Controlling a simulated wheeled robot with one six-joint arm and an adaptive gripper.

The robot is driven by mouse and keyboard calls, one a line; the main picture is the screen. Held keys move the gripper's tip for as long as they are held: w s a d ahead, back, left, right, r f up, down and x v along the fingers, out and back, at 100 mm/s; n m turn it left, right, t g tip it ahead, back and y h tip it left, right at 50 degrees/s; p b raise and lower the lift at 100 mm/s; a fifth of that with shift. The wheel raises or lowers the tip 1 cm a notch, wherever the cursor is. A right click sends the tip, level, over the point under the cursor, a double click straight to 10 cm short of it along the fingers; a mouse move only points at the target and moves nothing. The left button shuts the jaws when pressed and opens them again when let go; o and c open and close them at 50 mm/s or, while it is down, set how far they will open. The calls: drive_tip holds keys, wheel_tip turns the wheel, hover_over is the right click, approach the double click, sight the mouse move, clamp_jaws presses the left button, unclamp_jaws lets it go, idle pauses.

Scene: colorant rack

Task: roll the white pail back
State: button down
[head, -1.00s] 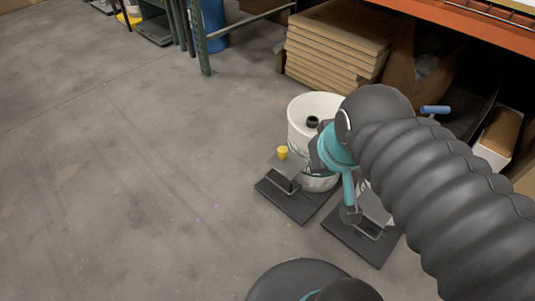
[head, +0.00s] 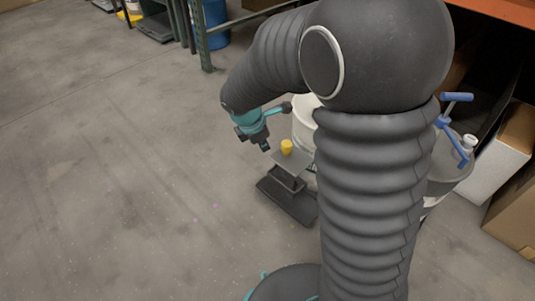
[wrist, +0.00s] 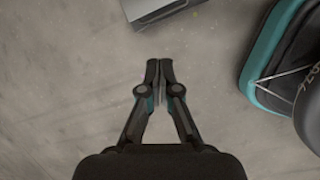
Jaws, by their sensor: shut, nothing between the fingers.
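The white pail (head: 303,128) stands on the floor just right of my gripper in the head view. My arm hides most of it, so only its left side shows. My gripper (head: 265,147) is left of the pail, apart from it and pointing down. It is shut and empty. The wrist view also shows my gripper (wrist: 166,62) with its fingertips together over bare floor.
A dark low stand (head: 287,193) with a yellow cup (head: 286,146) on top is in front of the pail. A grey container with a blue handle (head: 456,130) stands to the right, beside a white box (head: 497,150). The floor on the left is clear.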

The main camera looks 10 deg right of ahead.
wheel_tip(320, 180, down, 7)
drive_tip(key=w+a+n+b, duration=0.1)
drive_tip(key=w+a+n, duration=0.2)
drive_tip(key=n, duration=0.1)
drive_tip(key=w+d+f+b, duration=0.2)
drive_tip(key=w+d+f, duration=0.2)
drive_tip(key=f, duration=0.5)
drive_tip(key=shift+w+d+f+b, duration=0.15)
drive_tip(key=shift+d+f+b, duration=0.2)
drive_tip(key=shift+d, duration=0.9)
